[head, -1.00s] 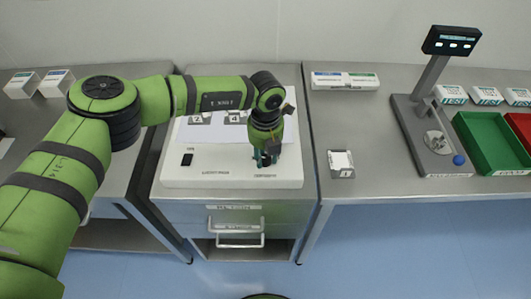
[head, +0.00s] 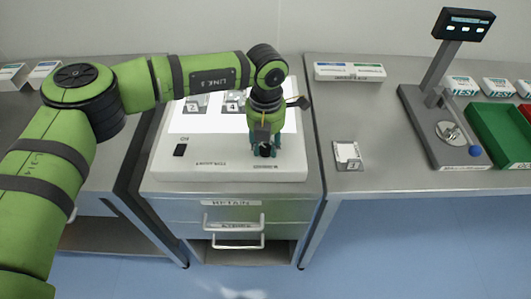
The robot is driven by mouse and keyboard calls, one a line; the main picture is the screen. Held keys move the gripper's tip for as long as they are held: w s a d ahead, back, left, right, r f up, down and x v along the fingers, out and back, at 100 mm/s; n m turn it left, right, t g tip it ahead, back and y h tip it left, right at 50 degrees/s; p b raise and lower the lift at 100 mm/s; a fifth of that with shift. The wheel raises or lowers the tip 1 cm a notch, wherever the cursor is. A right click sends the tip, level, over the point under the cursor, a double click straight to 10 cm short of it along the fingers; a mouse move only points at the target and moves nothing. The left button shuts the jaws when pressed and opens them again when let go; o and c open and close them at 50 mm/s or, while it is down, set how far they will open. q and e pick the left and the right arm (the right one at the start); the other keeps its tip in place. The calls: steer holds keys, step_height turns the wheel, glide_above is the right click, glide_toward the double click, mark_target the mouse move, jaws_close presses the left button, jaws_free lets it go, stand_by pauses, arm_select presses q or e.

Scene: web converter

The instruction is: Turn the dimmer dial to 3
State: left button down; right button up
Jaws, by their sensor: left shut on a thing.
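The dimmer dial (head: 265,151) is a small dark knob on the front right of a white light box (head: 210,172). My left gripper (head: 265,150) points down over it, its teal fingers shut on the dial. The fingers cover most of the dial, and I cannot read its setting. A printed label lies on the box just in front of the dial, too small to read. My right gripper is not in view.
A black switch (head: 180,150) is on the box's front left. Numbered cards (head: 194,104) lie on the lit panel. Drawers (head: 236,224) are below. At right are a card holder (head: 347,155), a display stand (head: 445,125) and a green tray (head: 500,134).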

arm_select(q)
steer(key=m+b, duration=0.6)
steer(key=b, duration=0.1)
steer(key=shift+d+f, duration=0.1)
steer(key=m+b, duration=0.2)
steer(key=m, duration=0.1)
steer(key=shift+r+m+b, duration=0.2)
steer(key=shift+m+b, duration=0.6)
steer(key=shift+m, duration=1)
steer(key=c, duration=0.9)
jaws_free()
steer(key=shift+d, duration=0.1)
